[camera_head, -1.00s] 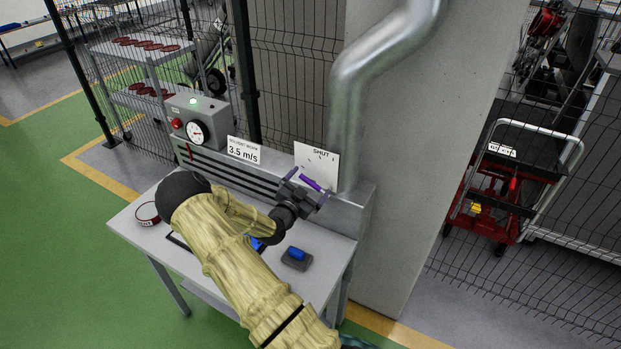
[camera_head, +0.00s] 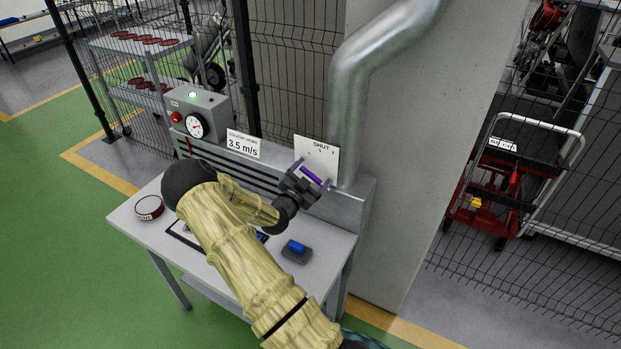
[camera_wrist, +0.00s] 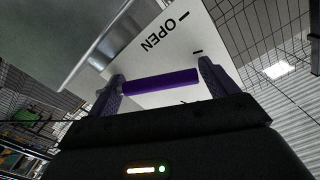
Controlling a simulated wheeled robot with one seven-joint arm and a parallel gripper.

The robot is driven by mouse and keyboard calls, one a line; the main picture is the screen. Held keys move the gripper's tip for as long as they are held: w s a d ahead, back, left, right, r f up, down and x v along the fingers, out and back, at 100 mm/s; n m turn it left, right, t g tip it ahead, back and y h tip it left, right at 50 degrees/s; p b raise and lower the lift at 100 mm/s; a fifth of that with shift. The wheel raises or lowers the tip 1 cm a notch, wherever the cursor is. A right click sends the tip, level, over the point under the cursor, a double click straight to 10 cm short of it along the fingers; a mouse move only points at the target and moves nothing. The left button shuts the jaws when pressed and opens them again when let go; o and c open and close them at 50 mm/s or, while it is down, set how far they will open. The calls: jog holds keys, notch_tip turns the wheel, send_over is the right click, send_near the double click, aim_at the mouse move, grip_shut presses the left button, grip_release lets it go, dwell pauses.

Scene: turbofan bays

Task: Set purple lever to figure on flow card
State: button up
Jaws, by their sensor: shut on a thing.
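In the wrist view the lever (camera_wrist: 160,82) lies across between the two fingers, and the plate (camera_wrist: 175,45) shows OPEN and several tick marks. My gripper (camera_head: 310,176) is shut on the lever, and it also shows in the wrist view (camera_wrist: 160,84). The flow card (camera_head: 243,144) stands on the ledge left of the plate and reads 3.5 m/s. The lever's pivot is hidden.
A grey gauge box (camera_head: 198,115) with a dial, a red button and a green light stands left of the card. A silver duct (camera_head: 350,110) rises behind the plate.

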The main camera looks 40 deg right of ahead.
jog(key=shift+s+r+m+b, duration=0.1)
jog(key=shift+r+m+b, duration=0.05)
jog(key=shift+m+b, duration=0.2)
jog(key=o, duration=1.2)
jog(key=b+v, duration=0.5)
jog(key=v, duration=1.2)
jog(key=shift+a+b, duration=0.2)
jog(key=shift+b, duration=0.15)
jog(key=shift+s, duration=0.1)
